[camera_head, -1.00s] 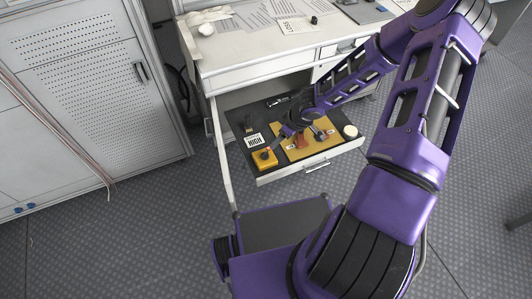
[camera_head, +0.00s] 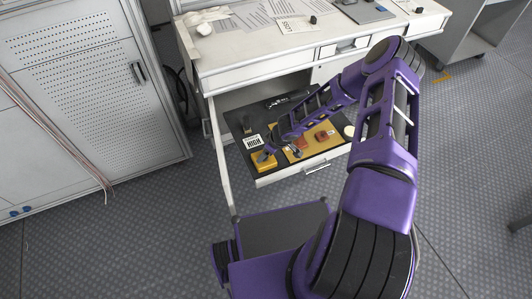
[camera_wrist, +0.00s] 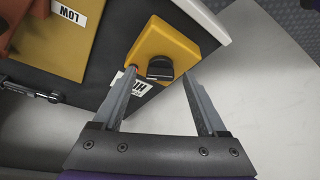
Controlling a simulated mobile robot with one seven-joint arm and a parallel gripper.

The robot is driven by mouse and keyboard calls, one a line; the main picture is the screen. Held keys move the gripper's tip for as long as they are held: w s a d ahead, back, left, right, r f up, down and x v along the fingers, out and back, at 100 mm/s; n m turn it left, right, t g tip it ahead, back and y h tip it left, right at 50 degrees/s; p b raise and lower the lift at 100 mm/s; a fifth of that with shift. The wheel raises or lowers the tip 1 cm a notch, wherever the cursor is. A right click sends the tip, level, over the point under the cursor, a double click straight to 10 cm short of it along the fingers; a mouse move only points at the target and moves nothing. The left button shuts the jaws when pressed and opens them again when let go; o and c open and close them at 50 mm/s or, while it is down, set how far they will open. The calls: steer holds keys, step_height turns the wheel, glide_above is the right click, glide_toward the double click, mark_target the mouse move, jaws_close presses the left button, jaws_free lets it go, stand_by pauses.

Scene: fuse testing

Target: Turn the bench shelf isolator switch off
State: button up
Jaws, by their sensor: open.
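The isolator switch is a yellow box (camera_head: 264,164) with a black rotary knob, at the front left corner of the pulled-out dark shelf (camera_head: 262,180). In the wrist view the yellow box (camera_wrist: 181,43) shows at the top centre, with the knob (camera_wrist: 160,68) on its face. My gripper (camera_wrist: 160,75) is open, its two fingertips on either side of the knob, apart from each other. In the head view my gripper (camera_head: 271,152) is small and close above the yellow box.
A HIGH label (camera_head: 253,141) lies beside the box and is partly hidden by a finger in the wrist view. A tan board (camera_head: 300,155) with red parts (camera_head: 325,136) and a LOW label (camera_wrist: 68,12) is close by. The white bench top (camera_head: 250,45) overhangs the shelf.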

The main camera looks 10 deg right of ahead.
jaws_close()
stand_by(0.3)
steer(key=shift+r+n+p, duration=0.15)
steer(key=shift+n+p, duration=0.35)
steer(key=shift+p, duration=0.05)
steer(key=shift+w+r+n+g+y+p, duration=0.15)
steer(key=shift+n+g+y+p, duration=0.2)
steer(key=shift+n+p, duration=0.45)
steer(key=shift+d+f+n+g+p, duration=0.1)
steer(key=shift+f+n+g+p, duration=0.2)
steer(key=shift+n+p, duration=0.5)
steer(key=n+b, duration=0.1)
steer(key=n+g, duration=0.1)
steer(key=shift+w+f+n+y+b, duration=0.15)
steer(key=shift+n+y+b, duration=0.1)
steer(key=shift+n+b, duration=0.15)
steer(key=shift+w+d+n+g+b, duration=0.1)
steer(key=shift+n+g+b, duration=0.5)
steer(key=shift+n, duration=0.65)
steer(key=shift+w+n+g+b, duration=0.1)
steer(key=shift+n+g+b, duration=0.4)
steer(key=shift+n, duration=0.75)
